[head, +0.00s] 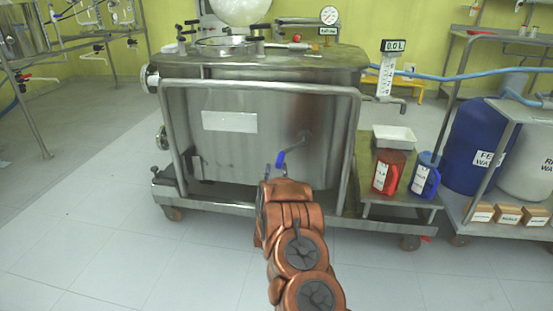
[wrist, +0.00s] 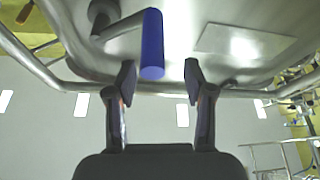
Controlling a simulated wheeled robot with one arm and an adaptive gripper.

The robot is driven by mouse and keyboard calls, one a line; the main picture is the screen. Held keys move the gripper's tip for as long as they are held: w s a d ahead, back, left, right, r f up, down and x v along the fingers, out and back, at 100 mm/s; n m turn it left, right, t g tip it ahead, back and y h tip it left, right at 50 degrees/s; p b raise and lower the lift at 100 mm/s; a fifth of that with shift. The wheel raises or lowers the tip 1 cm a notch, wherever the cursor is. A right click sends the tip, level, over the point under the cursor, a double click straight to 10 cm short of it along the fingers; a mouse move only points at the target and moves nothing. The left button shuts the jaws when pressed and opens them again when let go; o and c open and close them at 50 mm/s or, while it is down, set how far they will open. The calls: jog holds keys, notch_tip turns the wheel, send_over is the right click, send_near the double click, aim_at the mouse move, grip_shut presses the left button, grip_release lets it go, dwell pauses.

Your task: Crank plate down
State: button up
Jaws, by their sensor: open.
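A crank with a blue handle (head: 280,159) sits on the front of the steel tank (head: 260,150). Its metal arm runs from a pivot (head: 305,136) down and left to the handle. In the wrist view the blue handle (wrist: 152,45) points toward me, its metal arm (wrist: 118,28) to its left. My gripper (wrist: 158,80) is open, with the handle's end just ahead of the gap between its fingertips. I see no contact. In the head view my copper-coloured arm hides most of the gripper. A blank white plate (head: 230,121) is on the tank front; it also shows in the wrist view (wrist: 232,42).
A steel tube frame (head: 262,86) surrounds the tank front. At the right, a low shelf holds a red jug (head: 388,172), a blue jug (head: 425,176) and a white tray (head: 393,137). The floor at left is clear.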

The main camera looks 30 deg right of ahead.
aim_at(278, 159)
jog(key=b+x, duration=0.1)
jog(key=x, duration=0.3)
jog(key=shift+w+d, duration=0.1)
jog(key=shift+d, duration=0.2)
jog(key=shift+b+x, duration=0.4)
jog(key=shift+x, duration=0.4)
jog(key=shift+a+r, duration=0.1)
jog(key=shift+r, duration=0.05)
jog(key=shift+c, duration=0.2)
